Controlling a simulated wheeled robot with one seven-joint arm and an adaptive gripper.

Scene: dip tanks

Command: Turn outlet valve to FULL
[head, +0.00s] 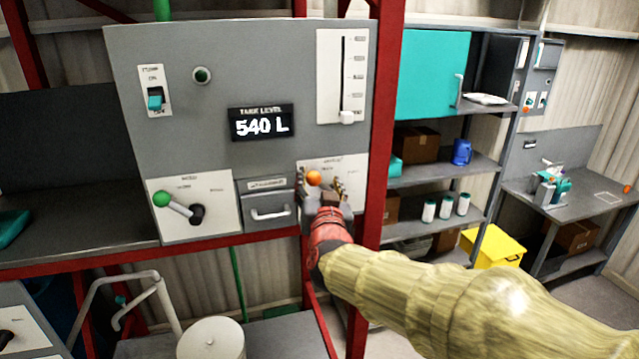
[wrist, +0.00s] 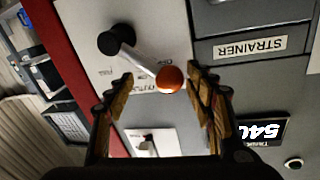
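The outlet valve lever is a white rod with an orange ball knob (wrist: 170,79) and a black pivot (wrist: 112,42) on a white plate (wrist: 165,25). In the head view its orange ball (head: 313,178) shows at the plate's upper left; my gripper hides the pivot. An upside-down label beside the ball in the wrist view seems to read OFF. My gripper (wrist: 161,84) is open, one finger on each side of the ball. It also shows in front of the plate in the head view (head: 326,187). I cannot tell whether either finger touches the ball.
A green-knobbed lever (head: 162,200) sits at the panel's lower left. The strainer drawer (head: 268,207) is just left of the outlet plate. The tank display (head: 262,122) reads 540 L. A red post (head: 381,120) stands close right of the plate. Shelves (head: 440,166) lie beyond.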

